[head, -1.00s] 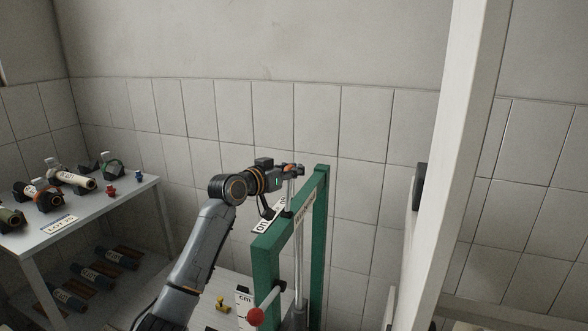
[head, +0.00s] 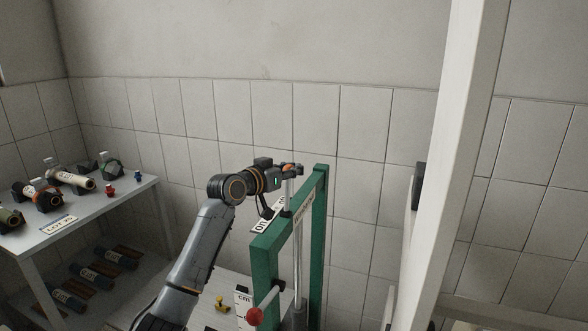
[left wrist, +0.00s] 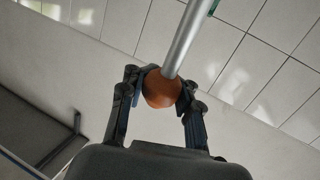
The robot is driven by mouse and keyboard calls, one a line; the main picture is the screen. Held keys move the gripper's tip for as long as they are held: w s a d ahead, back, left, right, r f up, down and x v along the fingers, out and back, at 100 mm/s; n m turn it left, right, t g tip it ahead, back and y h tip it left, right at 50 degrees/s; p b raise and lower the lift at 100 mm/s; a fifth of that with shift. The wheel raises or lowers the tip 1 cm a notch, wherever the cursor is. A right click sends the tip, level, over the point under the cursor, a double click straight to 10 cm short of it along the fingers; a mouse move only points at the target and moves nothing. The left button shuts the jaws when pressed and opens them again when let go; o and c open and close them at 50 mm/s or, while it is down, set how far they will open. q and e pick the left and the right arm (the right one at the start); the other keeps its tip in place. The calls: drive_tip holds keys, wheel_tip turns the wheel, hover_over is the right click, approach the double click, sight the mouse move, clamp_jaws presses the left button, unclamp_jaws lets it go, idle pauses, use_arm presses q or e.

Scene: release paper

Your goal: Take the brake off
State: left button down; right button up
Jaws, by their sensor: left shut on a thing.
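My left gripper (head: 290,170) reaches over the top of a green upright frame (head: 318,225). In the left wrist view the left gripper (left wrist: 160,86) is shut on an orange-brown ball knob (left wrist: 161,90). The knob sits on the end of a bare metal rod (left wrist: 188,38), with one finger on each side. In the head view little of the knob shows between the fingers. A white sign (head: 262,224) with dark letters, seemingly "on", is beside the frame's top left. My right gripper is not in view.
A red ball (head: 254,316) sticks out low on the frame, near a small yellow part (head: 222,304) and a white plate marked "cm" (head: 243,298). A shelf table (head: 120,202) with tubes in holders stands at left. A white post (head: 445,180) rises at right.

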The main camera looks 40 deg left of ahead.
use_arm(q)
drive_tip(key=c, duration=1.2)
unclamp_jaws()
drive_tip(key=shift+a+f, duration=0.3)
drive_tip(key=shift+f, duration=0.05)
drive_tip(key=shift+o, duration=1.3)
drive_tip(key=shift+a, duration=0.3)
drive_tip(key=shift+s+d+r, duration=0.1)
drive_tip(key=shift+d, duration=0.15)
drive_tip(key=shift+s, duration=0.3)
drive_tip(key=s+a+r, duration=0.1)
drive_tip(key=s, duration=1)
drive_tip(key=shift+a+r, duration=0.15)
drive_tip(key=shift+s, duration=0.1)
